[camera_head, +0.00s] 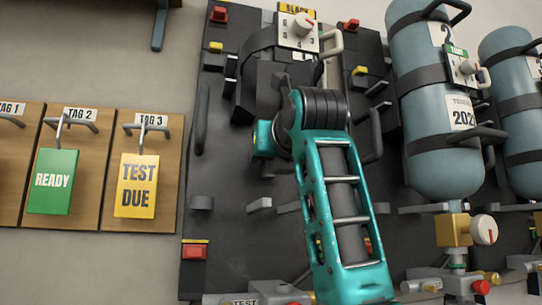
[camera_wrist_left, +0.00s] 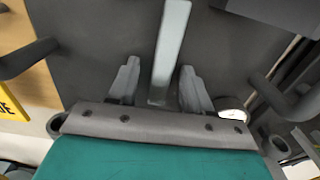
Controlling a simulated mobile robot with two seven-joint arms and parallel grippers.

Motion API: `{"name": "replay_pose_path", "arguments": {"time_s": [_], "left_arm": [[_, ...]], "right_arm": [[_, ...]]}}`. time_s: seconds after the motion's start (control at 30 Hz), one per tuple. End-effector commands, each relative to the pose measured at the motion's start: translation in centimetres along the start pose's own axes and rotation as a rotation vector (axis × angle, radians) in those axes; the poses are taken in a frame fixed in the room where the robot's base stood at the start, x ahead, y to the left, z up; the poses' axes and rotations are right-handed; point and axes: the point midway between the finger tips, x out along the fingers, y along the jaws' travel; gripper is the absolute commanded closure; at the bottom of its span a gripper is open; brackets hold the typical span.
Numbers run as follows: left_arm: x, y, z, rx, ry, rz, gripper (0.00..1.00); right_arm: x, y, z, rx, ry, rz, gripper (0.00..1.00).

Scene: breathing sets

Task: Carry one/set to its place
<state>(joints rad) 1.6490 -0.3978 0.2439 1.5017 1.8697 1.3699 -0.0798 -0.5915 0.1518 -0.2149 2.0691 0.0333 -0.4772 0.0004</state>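A blue-grey cylinder set (camera_head: 432,105) with black straps, a green-and-white tag and a "TESTED" label hangs upright right of centre in the head view. A second blue-grey cylinder (camera_head: 515,100) is cut off at the right edge. A dark backboard (camera_head: 225,230) with black brackets fills the middle. A teal arm of mine reaches up in front of it, hiding part of it; its gripper is not clear there. In the left wrist view my left gripper (camera_wrist_left: 160,88) has its fingers apart, with a light grey bar (camera_wrist_left: 170,45) between them; contact is unclear. My right gripper is not seen.
Wooden tag boards hang at the left, with a green "READY" tag (camera_head: 52,181) and a yellow "TEST DUE" tag (camera_head: 137,186) on hooks. A white dial box (camera_head: 298,31) sits at the board's top. A brass valve (camera_head: 453,230) and pipe fittings are below the cylinder.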

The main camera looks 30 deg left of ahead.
Motion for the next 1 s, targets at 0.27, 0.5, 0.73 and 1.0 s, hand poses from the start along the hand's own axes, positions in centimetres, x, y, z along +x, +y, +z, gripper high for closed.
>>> {"name": "replay_pose_path", "arguments": {"time_s": [0.27,0.5,0.73,1.0], "left_arm": [[-0.1,0.0,0.0,0.000,-0.001,0.000,0.49],[-2.1,-0.1,-0.3,0.000,-0.005,-0.003,0.49],[-7.5,0.4,0.3,0.000,-0.006,0.000,0.49],[-12.0,0.4,0.4,0.000,-0.004,0.000,0.49]], "right_arm": [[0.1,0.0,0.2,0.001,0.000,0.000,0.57],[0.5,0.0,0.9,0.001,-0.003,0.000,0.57],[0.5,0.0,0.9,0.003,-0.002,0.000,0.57],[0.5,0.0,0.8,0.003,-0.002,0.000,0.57]]}}
